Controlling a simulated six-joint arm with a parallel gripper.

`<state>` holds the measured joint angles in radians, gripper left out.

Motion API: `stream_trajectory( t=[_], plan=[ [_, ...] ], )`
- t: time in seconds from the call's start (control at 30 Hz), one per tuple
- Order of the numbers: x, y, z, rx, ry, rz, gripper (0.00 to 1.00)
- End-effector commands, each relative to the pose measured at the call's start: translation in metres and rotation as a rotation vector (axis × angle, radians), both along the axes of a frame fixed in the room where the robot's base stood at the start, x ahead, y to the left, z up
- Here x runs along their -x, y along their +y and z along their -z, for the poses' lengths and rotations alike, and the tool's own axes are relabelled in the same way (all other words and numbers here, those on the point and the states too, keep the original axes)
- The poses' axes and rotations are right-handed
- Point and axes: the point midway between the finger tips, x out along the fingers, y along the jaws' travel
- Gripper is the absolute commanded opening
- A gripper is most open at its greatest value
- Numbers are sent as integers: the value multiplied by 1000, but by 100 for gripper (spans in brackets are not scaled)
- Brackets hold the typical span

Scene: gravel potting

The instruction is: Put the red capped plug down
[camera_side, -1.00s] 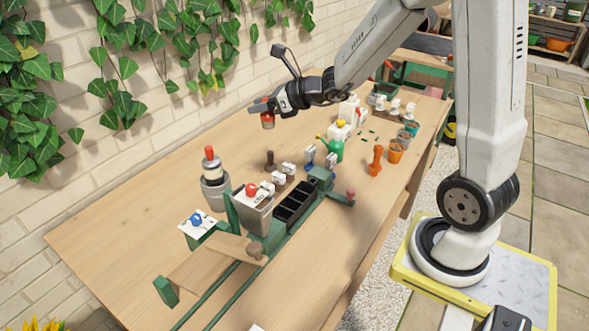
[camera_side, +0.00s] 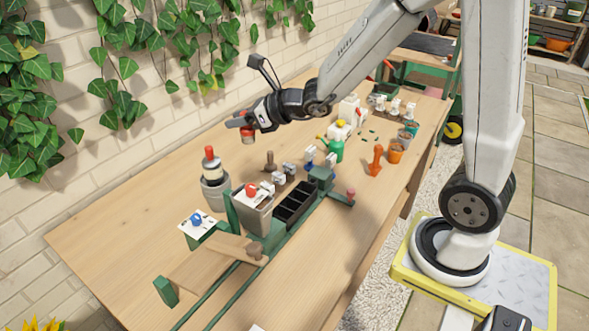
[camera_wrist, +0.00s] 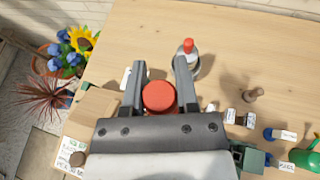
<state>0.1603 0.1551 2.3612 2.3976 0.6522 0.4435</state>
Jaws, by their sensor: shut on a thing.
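My gripper (camera_side: 243,124) is shut on the red capped plug (camera_side: 246,135). It holds the plug in the air above the table, toward the wall side. In the wrist view the plug's round red top (camera_wrist: 159,96) sits between the two fingers of my gripper (camera_wrist: 161,78). The plug's underside is hidden in that view. Below and to the left in the side view, a grey pot (camera_side: 215,191) holds a white piece with a red knob (camera_side: 209,153) on top. The pot also shows beyond the right finger in the wrist view.
The wooden table (camera_side: 130,205) is bare at the left. A green stand with a hopper (camera_side: 255,215) and black tray (camera_side: 295,203) fills the middle. A dark peg (camera_side: 270,161), green watering can (camera_side: 335,146) and orange piece (camera_side: 376,159) stand farther right.

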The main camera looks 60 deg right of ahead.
Motion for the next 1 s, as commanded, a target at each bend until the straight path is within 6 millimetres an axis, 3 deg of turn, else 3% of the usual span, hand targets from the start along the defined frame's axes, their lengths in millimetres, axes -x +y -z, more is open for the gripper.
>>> stream_trajectory(
  t=[0.47,1.0],
  plan=[
    [8,5,15,-1,1,-152,0],
    [43,12,60,-4,1,-612,0]
  ],
)
